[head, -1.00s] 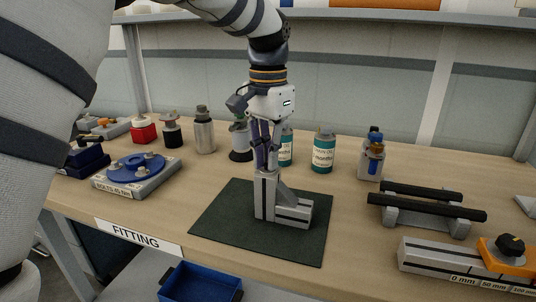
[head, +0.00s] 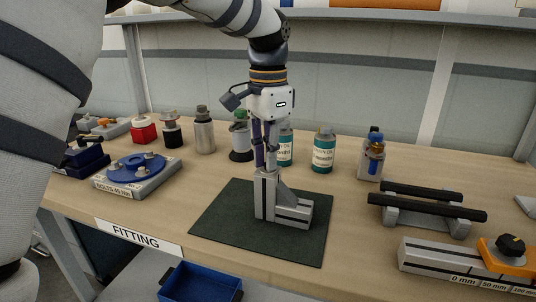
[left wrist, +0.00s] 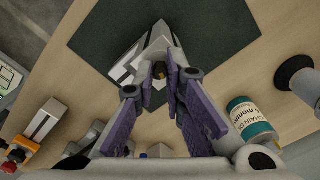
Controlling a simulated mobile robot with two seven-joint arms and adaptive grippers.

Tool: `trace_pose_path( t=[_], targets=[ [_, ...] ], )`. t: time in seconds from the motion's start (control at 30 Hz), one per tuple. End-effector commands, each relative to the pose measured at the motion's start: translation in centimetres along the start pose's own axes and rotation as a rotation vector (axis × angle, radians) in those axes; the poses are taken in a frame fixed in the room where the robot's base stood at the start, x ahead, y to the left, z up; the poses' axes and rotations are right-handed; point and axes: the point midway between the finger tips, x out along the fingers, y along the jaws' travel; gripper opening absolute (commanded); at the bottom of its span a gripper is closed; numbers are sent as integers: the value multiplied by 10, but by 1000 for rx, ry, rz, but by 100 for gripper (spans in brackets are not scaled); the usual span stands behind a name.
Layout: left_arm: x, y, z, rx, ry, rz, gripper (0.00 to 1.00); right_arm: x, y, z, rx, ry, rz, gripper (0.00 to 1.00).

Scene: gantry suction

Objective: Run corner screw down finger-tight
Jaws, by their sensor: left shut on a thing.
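An aluminium profile corner (head: 287,213), an upright piece joined to a lying piece with a bracket between them, stands on the dark green mat (head: 225,215). My left gripper (head: 265,166) points straight down over the top of the upright piece. My right gripper is not in view.
A blue bolt holder (head: 137,172) stands left of the mat. Several bottles, including a teal-labelled one (head: 323,152), stand behind. Black-topped rests (head: 425,205) and a measuring rail (head: 450,265) lie at the right. A blue bin (head: 200,284) is below the table's front edge.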

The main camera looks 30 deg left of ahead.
Motion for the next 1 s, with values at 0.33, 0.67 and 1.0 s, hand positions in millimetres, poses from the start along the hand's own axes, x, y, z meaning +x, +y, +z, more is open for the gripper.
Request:
trace_pose_path(
  t=[0.33,0.67,1.0],
  targets=[
    [0,0,0,-1,-1,1,32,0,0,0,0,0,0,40],
    [-26,0,-1,-1,4,-3,32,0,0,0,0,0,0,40],
    [-107,0,-1,-2,2,-1,32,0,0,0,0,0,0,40]
  ],
)
